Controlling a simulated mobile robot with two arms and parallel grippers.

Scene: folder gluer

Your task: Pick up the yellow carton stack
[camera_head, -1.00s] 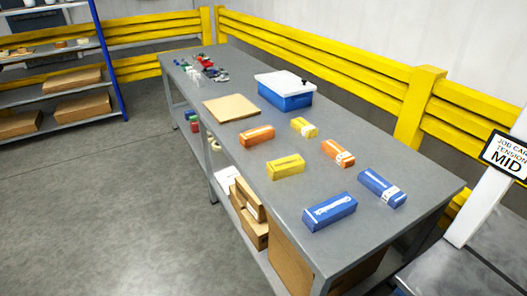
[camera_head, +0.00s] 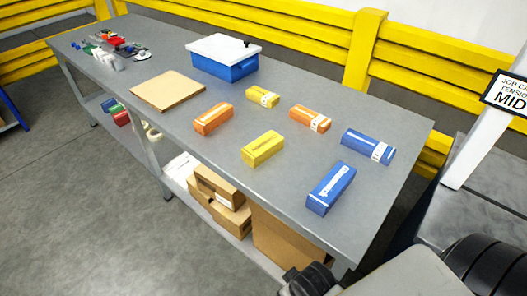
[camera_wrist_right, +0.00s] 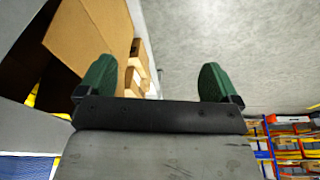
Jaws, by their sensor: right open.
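Two yellow carton items lie on the grey table in the head view. The nearer yellow carton (camera_head: 262,149) is a plain long block near the table's front edge. The farther yellow carton stack (camera_head: 263,97) has a white band and lies near the blue box. I cannot tell single cartons within either one. My right gripper (camera_wrist_right: 155,78) is open and empty in the right wrist view, its green fingers wide apart. Neither yellow item shows in that view. My left gripper is not in view.
Orange cartons (camera_head: 213,119) and (camera_head: 311,119) and blue cartons (camera_head: 330,188) and (camera_head: 368,146) lie around the yellow ones. A brown cardboard sheet (camera_head: 168,91) and a lidded blue box (camera_head: 225,66) are farther left. Cardboard boxes (camera_head: 218,187) sit on the lower shelf. A sign (camera_head: 508,93) stands right.

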